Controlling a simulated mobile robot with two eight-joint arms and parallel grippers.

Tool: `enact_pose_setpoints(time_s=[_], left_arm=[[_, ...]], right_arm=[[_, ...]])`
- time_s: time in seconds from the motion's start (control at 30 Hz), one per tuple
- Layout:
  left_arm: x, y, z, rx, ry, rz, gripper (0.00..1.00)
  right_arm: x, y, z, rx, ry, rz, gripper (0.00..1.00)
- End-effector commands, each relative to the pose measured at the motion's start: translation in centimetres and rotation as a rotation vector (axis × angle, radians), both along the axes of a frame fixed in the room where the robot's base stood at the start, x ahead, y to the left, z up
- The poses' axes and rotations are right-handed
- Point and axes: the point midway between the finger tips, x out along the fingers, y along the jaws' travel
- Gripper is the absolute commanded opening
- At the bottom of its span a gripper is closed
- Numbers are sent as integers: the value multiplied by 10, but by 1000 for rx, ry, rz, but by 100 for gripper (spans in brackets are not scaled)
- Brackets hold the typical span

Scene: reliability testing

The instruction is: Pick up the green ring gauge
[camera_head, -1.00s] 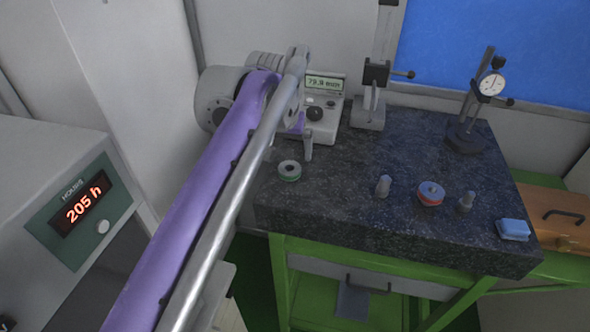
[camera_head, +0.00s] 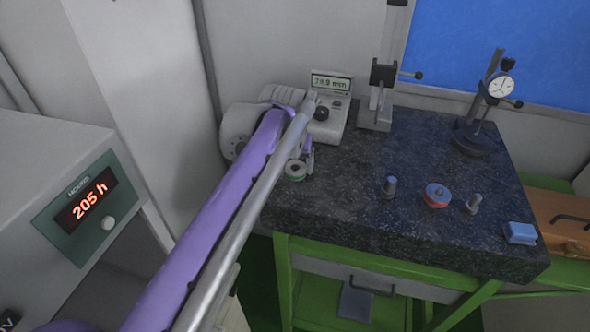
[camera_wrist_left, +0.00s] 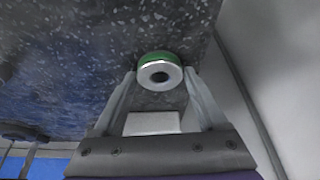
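The green ring gauge (camera_head: 293,177) lies on the dark granite plate (camera_head: 345,200) near its left edge. It is a grey metal ring with a green band and a round hole. In the left wrist view, the ring gauge (camera_wrist_left: 160,57) sits between the tips of my left gripper (camera_wrist_left: 160,73). The fingers are spread, one on each side of the ring, with little gap; I cannot tell whether they touch it. In the head view, my left gripper (camera_head: 305,160) is partly hidden by its arm, right beside the ring. My right gripper is not in view.
A red-banded gauge (camera_head: 437,198) stands between two small metal pieces (camera_head: 390,187) (camera_head: 473,204), with a blue block (camera_head: 520,233) farther right. A dial stand (camera_head: 472,140) is at the back right. A display device (camera_head: 330,118) stands behind the ring.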

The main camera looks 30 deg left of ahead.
Motion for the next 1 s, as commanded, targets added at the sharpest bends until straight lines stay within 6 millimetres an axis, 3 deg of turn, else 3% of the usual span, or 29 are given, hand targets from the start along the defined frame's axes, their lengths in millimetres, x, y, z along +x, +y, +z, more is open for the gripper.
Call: enact_pose_setpoints(time_s=[0.03,0.4,0.77,1.0], left_arm=[[0,0,0,0,0,0,64],[0,0,0,0,0,0,0],[0,0,8,0,-1,0,0],[0,0,54,0,-1,0,0]], right_arm=[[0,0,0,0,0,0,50],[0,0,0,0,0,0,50],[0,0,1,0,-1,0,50],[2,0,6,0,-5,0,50]])
